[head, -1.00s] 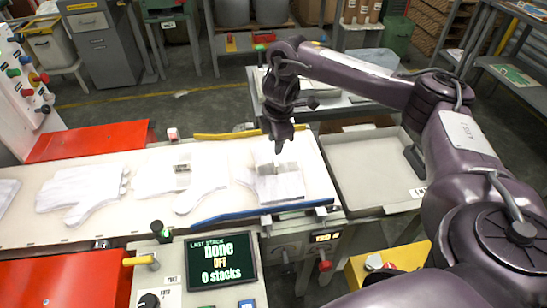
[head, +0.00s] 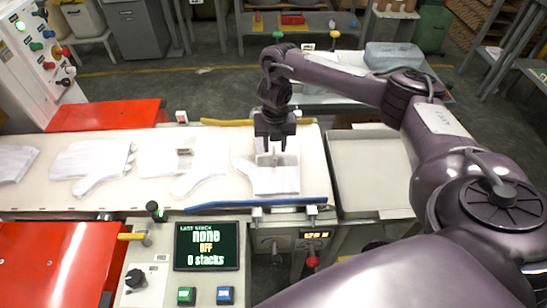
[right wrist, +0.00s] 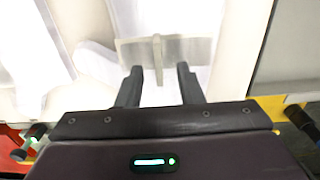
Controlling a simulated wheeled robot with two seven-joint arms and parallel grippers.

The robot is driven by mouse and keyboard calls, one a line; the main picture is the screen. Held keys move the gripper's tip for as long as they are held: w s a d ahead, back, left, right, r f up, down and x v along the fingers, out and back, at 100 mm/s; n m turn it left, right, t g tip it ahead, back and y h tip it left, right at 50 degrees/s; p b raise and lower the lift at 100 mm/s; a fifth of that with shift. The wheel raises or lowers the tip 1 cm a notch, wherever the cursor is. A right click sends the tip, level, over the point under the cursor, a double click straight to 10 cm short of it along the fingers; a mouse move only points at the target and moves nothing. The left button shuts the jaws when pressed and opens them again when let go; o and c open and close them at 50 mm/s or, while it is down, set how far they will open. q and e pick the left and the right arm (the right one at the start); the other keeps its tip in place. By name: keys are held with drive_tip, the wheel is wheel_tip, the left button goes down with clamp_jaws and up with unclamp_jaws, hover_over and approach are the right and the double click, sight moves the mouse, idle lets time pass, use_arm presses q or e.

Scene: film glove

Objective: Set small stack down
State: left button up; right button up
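A white glove stack (head: 279,181) lies flat on the pale belt (head: 230,204), near its right end. A translucent band with a small upright tab crosses it; the band also shows in the right wrist view (right wrist: 135,52). My right gripper (head: 276,160) points down over this stack. In the right wrist view its two fingers (right wrist: 158,74) are apart, with the tab between and just beyond their tips and a gap on each side. Another banded glove stack (head: 165,163) and more white gloves (head: 85,162) lie to the left. My left gripper is not in view.
A shallow grey tray (head: 372,211) sits right of the belt. A blue rail (head: 255,208) and yellow rail (head: 225,122) edge the belt. A control panel with a screen (head: 207,246) reading "none", "OFF", "0 stacks" stands in front. Red panels (head: 108,115) are at left.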

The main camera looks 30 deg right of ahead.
sight(274, 151)
wheel_tip(274, 151, down, 4)
drive_tip(key=shift+w+f+b, duration=0.1)
drive_tip(key=shift+b, duration=0.6)
clamp_jaws()
